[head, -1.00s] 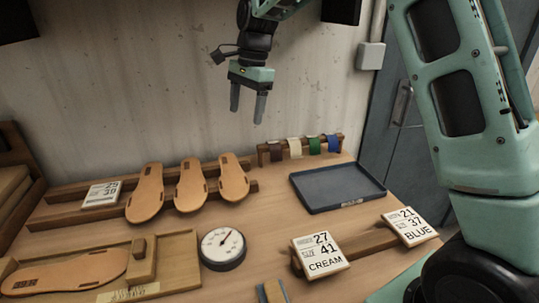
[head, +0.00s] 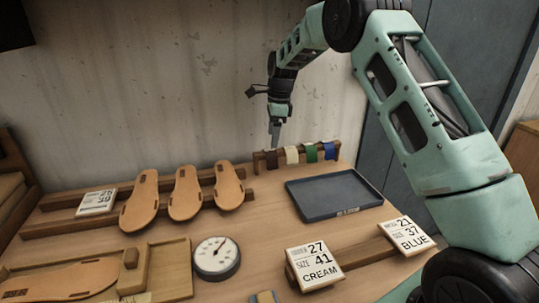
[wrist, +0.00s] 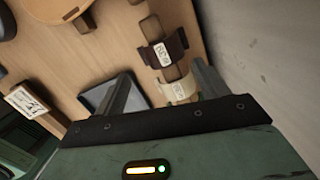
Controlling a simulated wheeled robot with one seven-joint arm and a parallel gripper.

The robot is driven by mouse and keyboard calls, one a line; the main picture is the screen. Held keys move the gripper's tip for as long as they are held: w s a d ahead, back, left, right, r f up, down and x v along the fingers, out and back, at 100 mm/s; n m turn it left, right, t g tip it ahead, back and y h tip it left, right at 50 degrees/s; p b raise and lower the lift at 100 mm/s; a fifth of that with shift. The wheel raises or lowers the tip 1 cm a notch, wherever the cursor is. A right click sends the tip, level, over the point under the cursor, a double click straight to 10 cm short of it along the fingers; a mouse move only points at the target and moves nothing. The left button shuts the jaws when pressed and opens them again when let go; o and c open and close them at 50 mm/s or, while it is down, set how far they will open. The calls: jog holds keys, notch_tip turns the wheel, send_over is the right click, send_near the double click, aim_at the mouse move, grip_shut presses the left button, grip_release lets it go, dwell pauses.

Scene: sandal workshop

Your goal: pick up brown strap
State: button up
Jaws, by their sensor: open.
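The brown strap (head: 271,160) hangs over the left end of a wooden strap rack (head: 257,163) at the back of the bench. In the wrist view the brown strap (wrist: 163,51) carries a small white label and lies ahead of the fingers. My gripper (head: 274,143) is open and empty, pointing down just above the brown strap. In the wrist view my gripper (wrist: 163,95) has its two fingers apart, with the cream strap (wrist: 176,90) showing between them. In the head view the cream strap (head: 292,155) is just right of the brown one.
A green strap (head: 311,153) and a blue strap (head: 329,151) hang further right on the rack. A dark tray (head: 334,194) lies empty in front. Sandal soles (head: 185,194) stand on a rail at left. The wall (head: 180,80) is close behind the rack.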

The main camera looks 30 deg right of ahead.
aim_at(269, 150)
jog(key=shift+w+a+f+p, duration=0.2)
jog(key=shift+f+p, duration=0.15)
jog(key=shift+f, duration=0.8)
jog(key=shift+w+a+f+p, duration=0.15)
jog(key=shift+f+p, duration=0.25)
jog(key=shift+f, duration=0.7)
jog(key=shift+w+a+f+p, duration=0.1)
jog(key=shift+w+f+p, duration=0.2)
jog(key=shift+f, duration=0.85)
jog(key=shift+s, duration=0.1)
jog(key=c, duration=0.5)
